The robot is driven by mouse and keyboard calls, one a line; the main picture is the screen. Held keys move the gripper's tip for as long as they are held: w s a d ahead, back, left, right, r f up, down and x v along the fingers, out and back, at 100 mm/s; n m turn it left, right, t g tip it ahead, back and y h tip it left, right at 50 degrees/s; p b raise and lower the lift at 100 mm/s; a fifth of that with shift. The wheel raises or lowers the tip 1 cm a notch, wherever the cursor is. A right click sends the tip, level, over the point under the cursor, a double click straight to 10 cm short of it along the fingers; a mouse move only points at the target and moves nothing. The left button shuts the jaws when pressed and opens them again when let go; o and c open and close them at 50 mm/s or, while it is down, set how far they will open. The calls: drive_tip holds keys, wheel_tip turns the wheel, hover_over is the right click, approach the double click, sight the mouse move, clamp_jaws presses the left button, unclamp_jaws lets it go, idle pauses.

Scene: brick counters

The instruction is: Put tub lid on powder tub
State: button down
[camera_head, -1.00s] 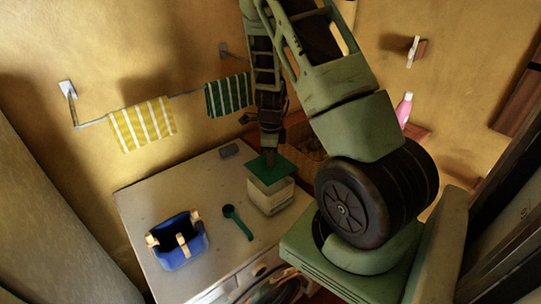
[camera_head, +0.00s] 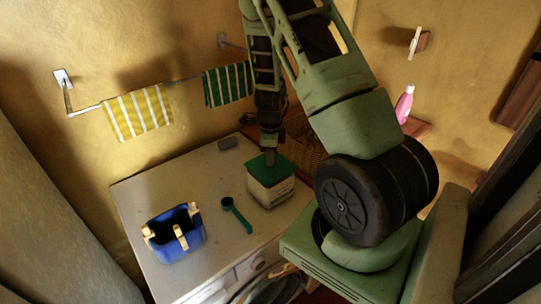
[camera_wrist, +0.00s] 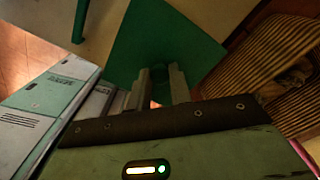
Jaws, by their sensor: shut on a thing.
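The green square tub lid (camera_head: 276,170) is over the top of the cream powder tub (camera_head: 270,193), which stands at the right side of the white machine top. The lid sits at or very near the rim; I cannot tell if it is fully seated. My gripper (camera_head: 270,158) is above the lid, pointing down, shut on it. In the wrist view the lid (camera_wrist: 165,40) spreads beyond the two fingers of my gripper (camera_wrist: 160,85), and it hides most of the tub.
A green scoop (camera_head: 237,215) and a blue basket with clothespins (camera_head: 176,240) lie on the machine top (camera_head: 150,195), left of the tub. A wicker basket (camera_wrist: 270,65) stands to the right. Striped towels (camera_head: 138,112) hang on the wall.

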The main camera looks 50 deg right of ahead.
drive_tip(key=shift+f+b, duration=0.3)
drive_tip(key=shift+f, duration=0.1)
drive_tip(key=shift+f, duration=0.35)
drive_tip(key=shift+b, duration=0.3)
drive_tip(key=c, duration=0.8)
unclamp_jaws()
drive_tip(key=shift+r+p, duration=4.2)
drive_tip(key=shift+r, duration=0.3)
